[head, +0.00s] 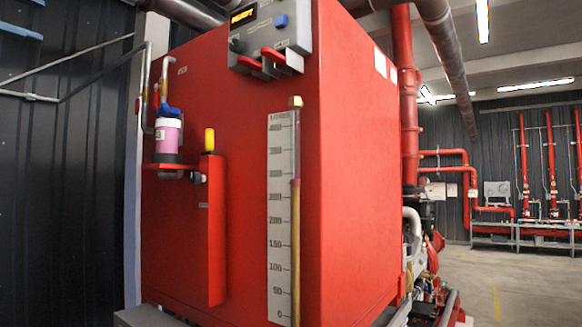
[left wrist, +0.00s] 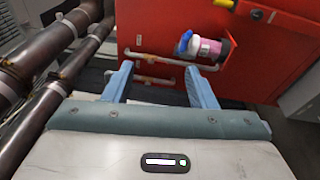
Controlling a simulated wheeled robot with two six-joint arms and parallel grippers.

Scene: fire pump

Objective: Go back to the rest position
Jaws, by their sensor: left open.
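My left gripper (left wrist: 160,69) shows in the left wrist view with its two blue fingers spread apart and nothing between them. Beyond the fingertips is a pink-and-white bottle (left wrist: 207,48) with a blue cap, apart from the fingers. In the head view the bottle (head: 168,136) stands upright on a small red shelf (head: 172,167) on the front of a large red tank (head: 240,120). Neither gripper is visible in the head view. My right gripper shows in no view.
A grey panel (head: 290,30) with a blue knob and red levers sits high on the tank. A level gauge (head: 281,215) runs down its front. Dark pipes (left wrist: 55,55) lie left of the gripper in the wrist view. Floor (head: 515,290) is clear at right.

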